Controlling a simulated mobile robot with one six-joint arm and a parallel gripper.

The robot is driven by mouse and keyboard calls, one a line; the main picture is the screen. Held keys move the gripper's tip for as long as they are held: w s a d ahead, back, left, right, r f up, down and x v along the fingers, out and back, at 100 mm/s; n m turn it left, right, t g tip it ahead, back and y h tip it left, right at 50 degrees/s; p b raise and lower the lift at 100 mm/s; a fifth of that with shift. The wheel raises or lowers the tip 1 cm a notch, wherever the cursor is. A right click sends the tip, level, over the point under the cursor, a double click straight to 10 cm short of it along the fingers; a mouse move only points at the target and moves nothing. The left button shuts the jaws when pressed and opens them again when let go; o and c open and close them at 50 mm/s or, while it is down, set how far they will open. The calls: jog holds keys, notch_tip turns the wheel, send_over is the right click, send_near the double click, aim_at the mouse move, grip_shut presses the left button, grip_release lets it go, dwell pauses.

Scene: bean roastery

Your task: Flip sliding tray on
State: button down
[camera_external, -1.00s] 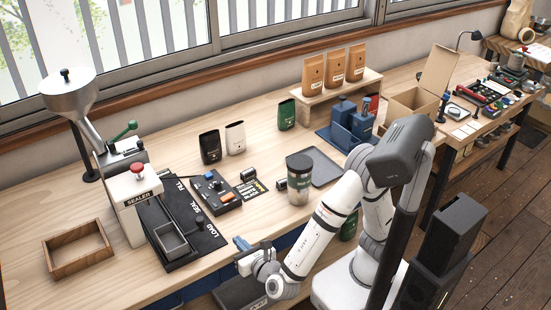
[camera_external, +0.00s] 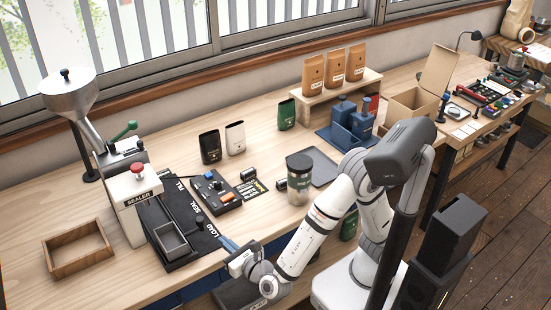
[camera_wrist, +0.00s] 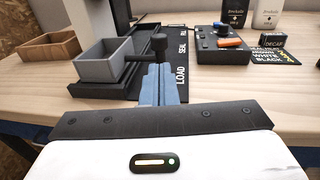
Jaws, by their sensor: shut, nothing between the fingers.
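The sliding tray (camera_external: 172,238) is a small grey open box. It sits at the LOAD end of a black track (camera_external: 208,237) marked FILL, SEAL and LOAD. In the wrist view the tray (camera_wrist: 108,64) is left of centre, with a dark round knob (camera_wrist: 159,44) on an arm at its right side. My gripper (camera_external: 226,241) is at the front edge of the bench, right of the tray. In the wrist view my gripper's blue fingers (camera_wrist: 160,72) are closed together just below the knob. I cannot tell whether they touch it.
The sealer (camera_external: 134,203), with a red button, stands behind the tray. A wooden box (camera_external: 77,262) lies to the left. A control panel (camera_external: 215,190) with an orange switch and a glass jar (camera_external: 299,182) stand to the right.

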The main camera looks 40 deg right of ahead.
aim_at(203, 223)
jog(key=w, duration=0.2)
jog(key=w+a, duration=0.1)
jog(key=w, duration=0.5)
jog(key=shift+w+a+f, duration=0.15)
jog(key=shift+w+a, duration=0.05)
jog(key=shift+w, duration=0.1)
jog(key=w+b, duration=0.3)
jog(key=w, duration=2.2)
jog(key=shift+w+b, duration=0.3)
jog(key=shift+w, duration=0.3)
jog(key=shift+r, duration=0.25)
